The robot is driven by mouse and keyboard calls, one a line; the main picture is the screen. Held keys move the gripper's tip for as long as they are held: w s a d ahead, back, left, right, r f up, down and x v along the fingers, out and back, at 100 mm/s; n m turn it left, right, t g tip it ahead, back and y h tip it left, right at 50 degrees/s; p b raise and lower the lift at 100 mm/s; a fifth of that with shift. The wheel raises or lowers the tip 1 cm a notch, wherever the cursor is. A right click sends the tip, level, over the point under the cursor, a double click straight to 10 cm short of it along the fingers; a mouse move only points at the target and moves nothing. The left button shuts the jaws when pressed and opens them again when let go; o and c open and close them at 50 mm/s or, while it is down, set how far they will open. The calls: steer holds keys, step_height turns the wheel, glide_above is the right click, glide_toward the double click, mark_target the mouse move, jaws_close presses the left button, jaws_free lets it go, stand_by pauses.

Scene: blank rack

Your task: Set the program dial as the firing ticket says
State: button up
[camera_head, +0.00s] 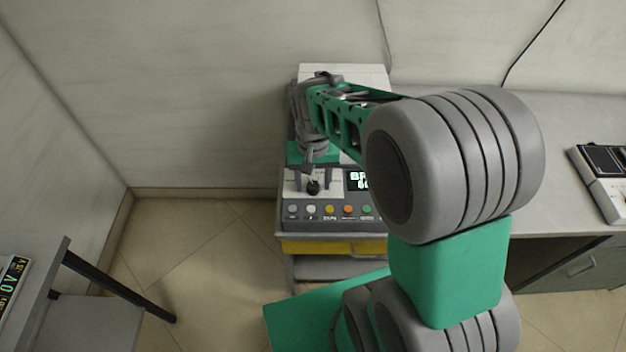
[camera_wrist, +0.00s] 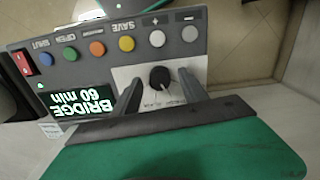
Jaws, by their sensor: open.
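The program dial is a round black knob (camera_wrist: 160,77) on a pale plate of the control panel; it also shows in the head view (camera_head: 313,188). My gripper (camera_wrist: 159,78) is open, with one finger on each side of the dial. I cannot tell whether either finger touches it. The display (camera_wrist: 76,103) next to the dial reads "BRIDGE 60 min", upside down in the wrist view. In the head view my arm covers part of the display (camera_head: 358,180). I cannot make out a firing ticket in either view.
A row of coloured buttons (camera_wrist: 97,48) runs along the panel edge beside the dial, with a red switch (camera_wrist: 21,63) at its end. A counter (camera_head: 570,110) bearing another device (camera_head: 606,185) stands right. A table (camera_head: 45,265) stands at lower left.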

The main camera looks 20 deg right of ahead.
mark_target(313, 185)
step_height(313, 185, up, 8)
steer(key=shift+f, duration=0.1)
stand_by(0.4)
